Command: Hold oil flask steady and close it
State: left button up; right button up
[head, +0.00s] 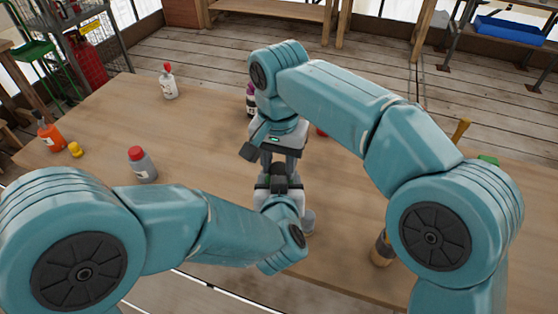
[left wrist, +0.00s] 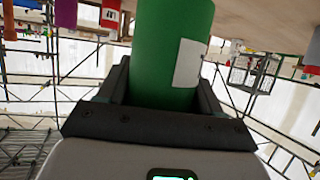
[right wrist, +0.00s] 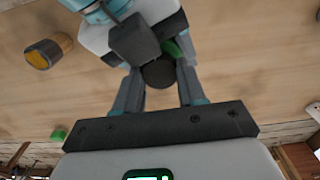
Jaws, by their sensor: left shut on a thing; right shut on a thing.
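The green oil flask (left wrist: 170,50), with a pale label, stands between both fingers of my left gripper (left wrist: 162,80), which is shut on its body. In the right wrist view, a dark round cap (right wrist: 158,74) lies between the fingers of my right gripper (right wrist: 159,80), which is shut on it. A bit of green flask (right wrist: 172,49) shows beside the cap. In the head view my right gripper (head: 281,158) is directly above my left gripper (head: 278,182), and they hide the flask. Whether the cap is fully seated on the flask cannot be seen.
On the table (head: 215,125) are a grey red-capped bottle (head: 143,167), a white red-capped bottle (head: 168,84), an orange bottle (head: 49,134), a yellow cap (head: 75,150) and a purple-topped bottle (head: 250,100). A brown jar (head: 382,250) stands near the front edge.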

jog(key=shift+f, duration=0.35)
jog(key=o, duration=1)
jog(key=shift+r, duration=0.1)
